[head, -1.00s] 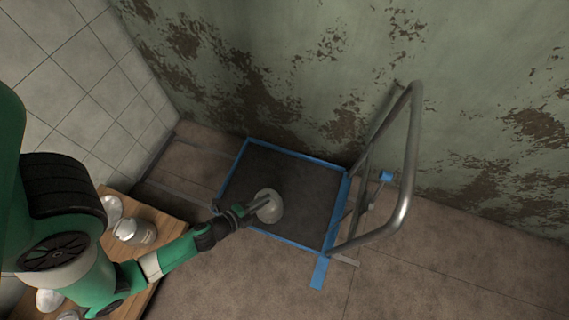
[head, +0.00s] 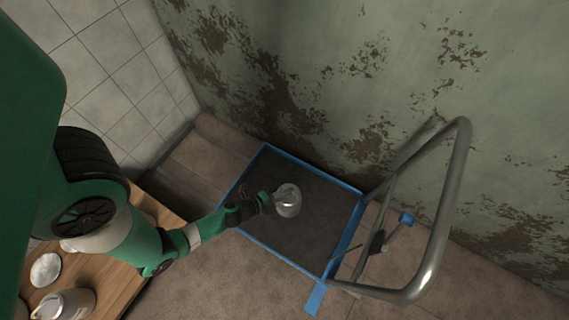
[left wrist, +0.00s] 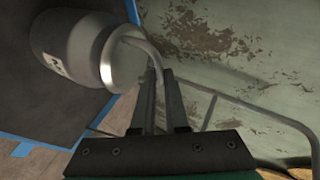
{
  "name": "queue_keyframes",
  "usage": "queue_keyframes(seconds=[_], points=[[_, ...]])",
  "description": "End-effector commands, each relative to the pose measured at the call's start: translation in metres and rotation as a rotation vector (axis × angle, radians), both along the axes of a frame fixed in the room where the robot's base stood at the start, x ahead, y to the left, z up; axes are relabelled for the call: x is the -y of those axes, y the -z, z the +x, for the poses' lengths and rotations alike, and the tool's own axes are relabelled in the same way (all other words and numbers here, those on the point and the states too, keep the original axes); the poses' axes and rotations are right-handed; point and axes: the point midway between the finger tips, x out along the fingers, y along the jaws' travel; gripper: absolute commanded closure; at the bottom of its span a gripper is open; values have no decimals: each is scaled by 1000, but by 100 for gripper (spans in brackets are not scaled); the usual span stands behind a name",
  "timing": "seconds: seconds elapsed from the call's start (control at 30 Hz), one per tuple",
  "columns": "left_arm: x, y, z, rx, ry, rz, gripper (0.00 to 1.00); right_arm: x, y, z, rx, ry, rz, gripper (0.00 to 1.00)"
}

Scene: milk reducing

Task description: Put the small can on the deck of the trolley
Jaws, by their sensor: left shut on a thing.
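The small can (head: 289,204) is a pale metal milk can with a narrow neck and a handle. My left gripper (head: 268,199) is shut on its handle. In the left wrist view, the can (left wrist: 75,45) hangs tilted beyond the fingers (left wrist: 158,100), which close around the curved handle. The trolley's dark deck (head: 315,238) has a blue rim and lies beneath the can in the head view. Whether the can touches the deck cannot be told. My right gripper is not in view.
The trolley's grey tube handle (head: 452,200) rises at the deck's right side. A peeling green wall (head: 400,70) stands behind. A wooden table (head: 122,275) at the lower left holds another metal can (head: 68,304) and a round pale lid-like thing (head: 46,269).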

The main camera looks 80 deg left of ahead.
Motion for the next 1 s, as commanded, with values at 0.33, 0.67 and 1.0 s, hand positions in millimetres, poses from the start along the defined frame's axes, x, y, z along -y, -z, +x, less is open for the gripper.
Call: queue_keyframes(seconds=[0.33,0.67,1.0], points=[[-5,15,4,5,-1,2,100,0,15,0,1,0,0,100],[-7,40,1,5,-10,3,100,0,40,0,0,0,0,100],[-6,44,-1,0,-10,0,74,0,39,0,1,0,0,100]])
